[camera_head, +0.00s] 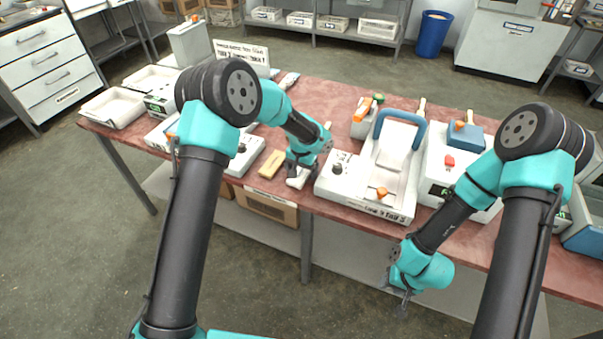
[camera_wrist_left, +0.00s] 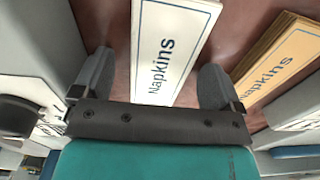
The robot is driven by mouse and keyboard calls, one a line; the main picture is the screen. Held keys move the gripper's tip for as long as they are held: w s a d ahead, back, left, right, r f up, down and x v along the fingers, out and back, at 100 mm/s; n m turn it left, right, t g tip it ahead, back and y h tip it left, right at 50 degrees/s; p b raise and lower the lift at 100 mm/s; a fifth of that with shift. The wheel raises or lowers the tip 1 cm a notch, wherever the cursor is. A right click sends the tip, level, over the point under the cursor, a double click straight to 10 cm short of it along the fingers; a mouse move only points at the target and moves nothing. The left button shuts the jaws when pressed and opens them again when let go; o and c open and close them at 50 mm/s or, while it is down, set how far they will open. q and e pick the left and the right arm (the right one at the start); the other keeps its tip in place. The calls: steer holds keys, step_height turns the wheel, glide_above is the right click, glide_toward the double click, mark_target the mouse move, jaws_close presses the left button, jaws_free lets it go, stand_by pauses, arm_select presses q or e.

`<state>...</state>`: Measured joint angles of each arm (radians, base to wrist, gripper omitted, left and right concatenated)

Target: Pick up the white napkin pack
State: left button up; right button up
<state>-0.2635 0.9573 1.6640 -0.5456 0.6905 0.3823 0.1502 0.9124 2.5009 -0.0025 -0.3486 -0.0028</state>
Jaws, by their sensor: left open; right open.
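The white napkin pack (camera_wrist_left: 172,45), with a blue border and the word Napkins, lies between the two fingers of my left gripper (camera_wrist_left: 157,62) in the left wrist view. The fingers are open, with a gap on each side of the pack. In the head view the pack's near end (camera_head: 297,182) shows on the red table below my left gripper (camera_head: 302,172); the arm hides the rest. I cannot tell the exact height of the fingers. My right gripper (camera_head: 402,302) hangs open and empty in front of the table.
A brown napkin pack (camera_wrist_left: 280,62) lies just right of the left gripper in the wrist view; it also shows in the head view (camera_head: 271,164). White machines flank both packs, including a press with a blue handle (camera_head: 398,122). White trays (camera_head: 113,107) stand at the table's left end.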

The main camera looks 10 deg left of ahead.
stand_by(0.4)
arm_select(q)
steer(key=c, duration=1)
